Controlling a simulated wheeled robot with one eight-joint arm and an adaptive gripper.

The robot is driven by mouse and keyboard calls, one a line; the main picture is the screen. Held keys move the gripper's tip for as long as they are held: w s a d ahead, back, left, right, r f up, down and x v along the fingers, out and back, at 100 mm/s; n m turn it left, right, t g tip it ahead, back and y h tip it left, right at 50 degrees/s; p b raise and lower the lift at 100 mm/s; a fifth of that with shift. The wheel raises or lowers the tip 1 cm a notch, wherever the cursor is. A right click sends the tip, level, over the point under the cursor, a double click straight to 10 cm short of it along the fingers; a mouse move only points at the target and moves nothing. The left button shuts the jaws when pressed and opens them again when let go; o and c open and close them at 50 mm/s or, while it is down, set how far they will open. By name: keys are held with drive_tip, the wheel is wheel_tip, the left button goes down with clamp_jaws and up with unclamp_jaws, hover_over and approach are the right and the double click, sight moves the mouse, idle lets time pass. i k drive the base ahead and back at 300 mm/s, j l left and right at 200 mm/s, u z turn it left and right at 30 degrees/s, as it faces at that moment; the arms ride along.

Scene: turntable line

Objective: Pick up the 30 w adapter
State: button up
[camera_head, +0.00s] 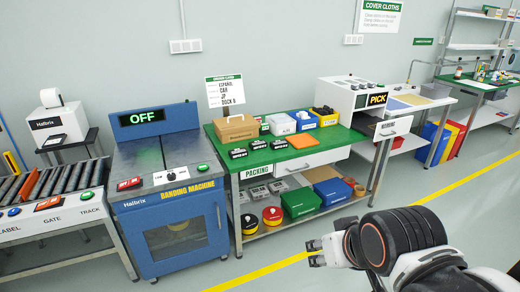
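I cannot make out which thing is the 30 W adapter, as the small labels are not readable. Several small black items with white labels (258,145) lie in a row on the green top of the packing bench (262,166), among them one at the left end of the row (238,153). My gripper (312,253) is low in front of the bench, over the floor, well apart from these items. Its two small fingertips point left with a gap between them, and nothing shows in it.
A cardboard box (236,129) and bins (325,117) stand at the bench's back. The lower shelf holds a green box (300,203), a blue box (332,191) and tape rolls. The blue banding machine (173,190) adjoins on the left. The floor ahead (330,229) is clear.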

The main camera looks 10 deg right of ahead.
sight(236, 154)
drive_tip(key=i+l+z, duration=0.15)
drive_tip(key=i+l, duration=0.2)
drive_tip(key=l, duration=0.3)
drive_tip(key=i+l+z, duration=0.2)
drive_tip(key=i+l, duration=0.2)
drive_tip(key=l, duration=0.25)
drive_tip(key=i+l+z, duration=0.15)
drive_tip(key=i+l, duration=0.3)
drive_tip(key=l, duration=0.1)
